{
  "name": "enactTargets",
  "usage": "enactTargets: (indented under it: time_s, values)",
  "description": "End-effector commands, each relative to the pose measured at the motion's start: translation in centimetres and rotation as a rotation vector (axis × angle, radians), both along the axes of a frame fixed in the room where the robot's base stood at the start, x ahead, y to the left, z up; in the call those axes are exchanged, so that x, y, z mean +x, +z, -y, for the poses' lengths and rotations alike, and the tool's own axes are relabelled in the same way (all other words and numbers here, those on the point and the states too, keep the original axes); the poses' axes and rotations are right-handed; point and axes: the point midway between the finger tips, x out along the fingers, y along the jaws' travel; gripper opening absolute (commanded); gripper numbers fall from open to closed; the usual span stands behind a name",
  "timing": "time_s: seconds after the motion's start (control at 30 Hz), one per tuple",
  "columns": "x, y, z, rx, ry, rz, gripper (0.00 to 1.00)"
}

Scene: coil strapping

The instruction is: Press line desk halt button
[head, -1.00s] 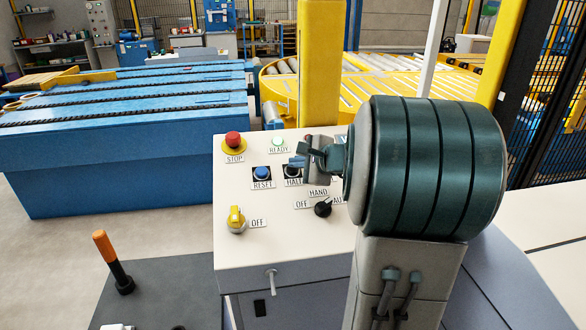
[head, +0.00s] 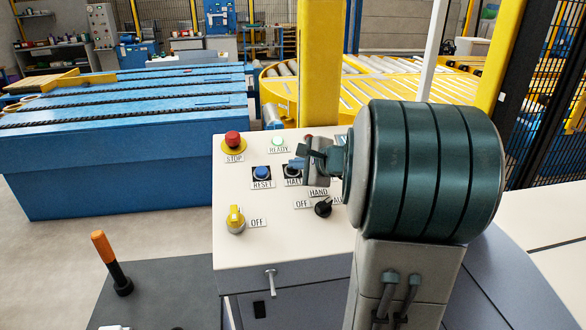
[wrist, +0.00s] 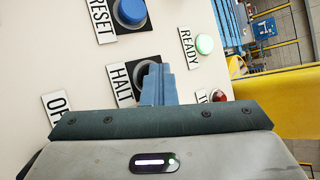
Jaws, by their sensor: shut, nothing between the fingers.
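The line desk panel (head: 285,240) is cream coloured with labelled controls. The halt button (wrist: 141,72) is black with a grey ring on a black square, beside its HALT label (wrist: 121,83). In the head view, my gripper largely covers the halt button (head: 291,171). My gripper (head: 297,163) is shut and empty, its fingertips over that button. In the wrist view the blue-grey fingers (wrist: 157,80) overlap the button's lower right side. I cannot tell whether they touch it or whether it is pushed in.
Near the halt button are the blue RESET button (head: 262,173), lit green READY lamp (head: 278,142), red STOP button (head: 233,139), yellow switch (head: 235,218) and black HAND/OFF selector (head: 323,207). A red lamp (wrist: 219,95) is close to my gripper.

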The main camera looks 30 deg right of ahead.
Motion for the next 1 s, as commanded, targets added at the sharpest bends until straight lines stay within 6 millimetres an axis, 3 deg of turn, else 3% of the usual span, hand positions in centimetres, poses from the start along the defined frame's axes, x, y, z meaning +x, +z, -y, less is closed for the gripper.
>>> enactTargets:
  time_s: [1.0]
  values:
    - [-0.7,2.0,-0.2,0.0,0.0,-0.001,0.0]
